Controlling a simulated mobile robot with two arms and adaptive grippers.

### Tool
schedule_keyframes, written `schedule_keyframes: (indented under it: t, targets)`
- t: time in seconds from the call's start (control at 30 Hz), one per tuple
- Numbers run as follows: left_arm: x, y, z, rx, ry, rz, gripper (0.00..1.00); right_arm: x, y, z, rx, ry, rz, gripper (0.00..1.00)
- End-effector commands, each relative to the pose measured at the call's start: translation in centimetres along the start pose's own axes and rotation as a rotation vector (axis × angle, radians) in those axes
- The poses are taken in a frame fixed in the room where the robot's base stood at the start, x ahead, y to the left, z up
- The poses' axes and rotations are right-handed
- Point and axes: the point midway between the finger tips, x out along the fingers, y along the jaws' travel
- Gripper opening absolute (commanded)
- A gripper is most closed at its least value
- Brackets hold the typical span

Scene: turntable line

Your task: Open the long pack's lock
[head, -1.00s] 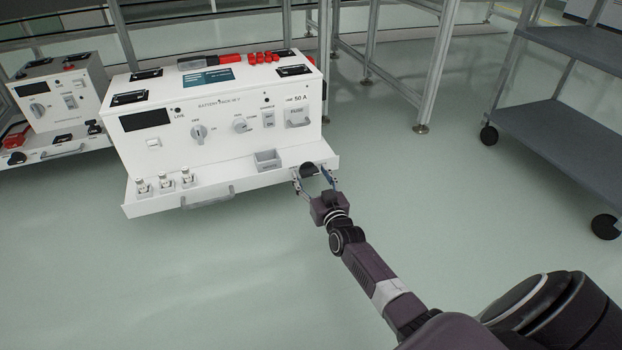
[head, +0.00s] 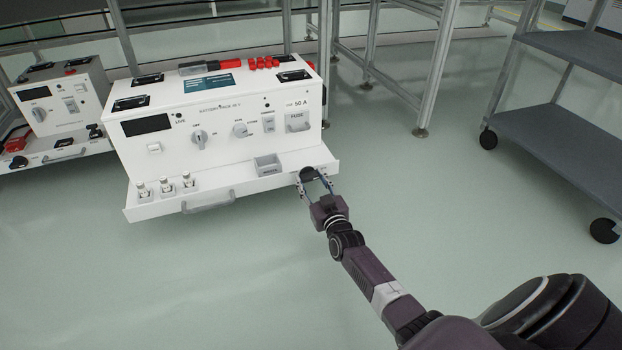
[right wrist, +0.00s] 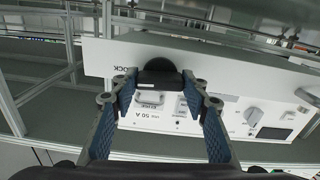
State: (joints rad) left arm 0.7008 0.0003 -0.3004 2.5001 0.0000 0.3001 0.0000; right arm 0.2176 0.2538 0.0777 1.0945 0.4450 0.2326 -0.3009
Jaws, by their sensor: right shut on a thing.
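The long pack (head: 217,140) is a white battery pack box with a display, dials and switches on its sloped front and a shelf along its lower edge. The lock is a dark round knob (head: 308,174) at the right end of that shelf, partly hidden by my fingers. In the right wrist view the black knob (right wrist: 158,72) stands between the fingertips, beside printed letters ending in "OCK". My right gripper (head: 315,181) is shut on this knob, and its fingers also show in the right wrist view (right wrist: 160,88). My left gripper is not in view.
The shelf holds a small grey bin (head: 268,165) and several small fuse-like parts (head: 166,187) at the left, with a handle (head: 208,203) in front. A second pack (head: 60,98) stands at the left. A grey cart (head: 565,135) stands at the right. The floor between is clear.

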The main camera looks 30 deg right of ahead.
Motion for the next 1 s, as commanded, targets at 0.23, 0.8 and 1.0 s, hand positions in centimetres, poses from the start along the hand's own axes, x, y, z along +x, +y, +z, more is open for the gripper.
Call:
schedule_keyframes:
  t: [0.23,0.8,1.0]
  targets:
    - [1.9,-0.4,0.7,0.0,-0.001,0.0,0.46,0.0,0.0,-0.3,-0.191,-0.003,0.0,0.17]
    - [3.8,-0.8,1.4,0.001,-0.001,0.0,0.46,0.0,-0.1,0.0,-0.734,-0.001,-0.001,0.17]
    - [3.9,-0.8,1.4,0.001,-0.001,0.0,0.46,0.0,-0.1,0.0,-0.924,0.0,-0.001,0.17]
